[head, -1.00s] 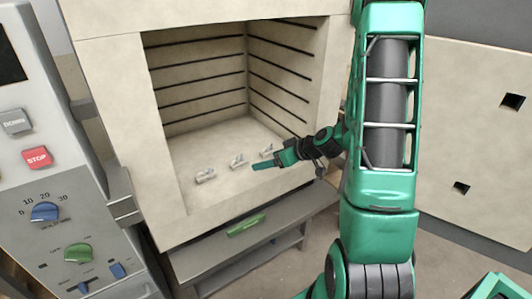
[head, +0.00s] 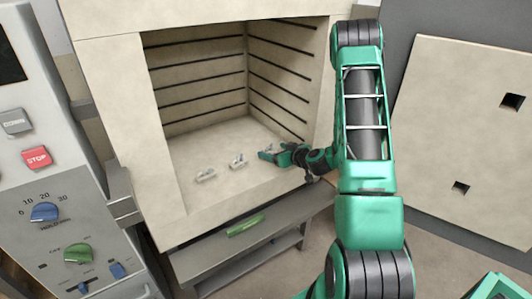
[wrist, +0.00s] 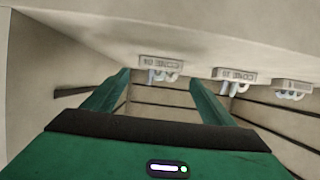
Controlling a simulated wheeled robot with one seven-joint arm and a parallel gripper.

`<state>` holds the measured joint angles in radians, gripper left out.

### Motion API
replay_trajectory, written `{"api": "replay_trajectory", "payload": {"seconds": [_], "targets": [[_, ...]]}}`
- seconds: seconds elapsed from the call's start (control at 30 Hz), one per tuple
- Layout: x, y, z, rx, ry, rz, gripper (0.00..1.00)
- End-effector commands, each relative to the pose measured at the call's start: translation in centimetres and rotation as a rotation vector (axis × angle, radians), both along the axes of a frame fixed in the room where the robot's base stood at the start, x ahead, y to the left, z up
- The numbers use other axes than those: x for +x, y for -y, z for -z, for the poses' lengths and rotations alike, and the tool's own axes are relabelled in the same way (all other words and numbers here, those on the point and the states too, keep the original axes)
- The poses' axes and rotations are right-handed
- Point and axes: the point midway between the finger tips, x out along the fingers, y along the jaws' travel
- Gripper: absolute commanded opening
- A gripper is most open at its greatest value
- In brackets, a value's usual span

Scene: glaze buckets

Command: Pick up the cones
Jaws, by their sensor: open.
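Three small cone packs stand in a row on the pale kiln floor in the head view: the left pack (head: 205,175), the middle pack (head: 238,162) and the right pack (head: 268,148). Each has a light plaque with small pale cones. In the wrist view they appear upside down near the top: the plaque reading "CONE 04" (wrist: 161,62), "CONE 10" (wrist: 235,74) and a third pack (wrist: 292,88). My gripper (head: 263,155) is open and empty beside the right pack, partly covering it. In the wrist view the "CONE 04" pack shows between and beyond the fingertips (wrist: 158,79).
The kiln (head: 115,110) is open at the front, with dark grooves along its inner walls. Its right wall edge stands close to my arm. A control panel (head: 45,180) is at the left, the kiln door (head: 460,130) at the right. The kiln floor's left side is free.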

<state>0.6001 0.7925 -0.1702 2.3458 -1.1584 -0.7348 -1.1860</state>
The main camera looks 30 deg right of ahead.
Motion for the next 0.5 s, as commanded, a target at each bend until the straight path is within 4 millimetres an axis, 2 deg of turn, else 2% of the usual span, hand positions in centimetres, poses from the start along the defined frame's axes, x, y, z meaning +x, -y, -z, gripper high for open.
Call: {"api": "replay_trajectory", "payload": {"seconds": [0.3,0.5], "targets": [[3.6,-0.2,1.1,-0.003,0.000,-0.004,0.78],[5.0,-0.2,1.6,-0.001,0.000,-0.003,0.78]]}}
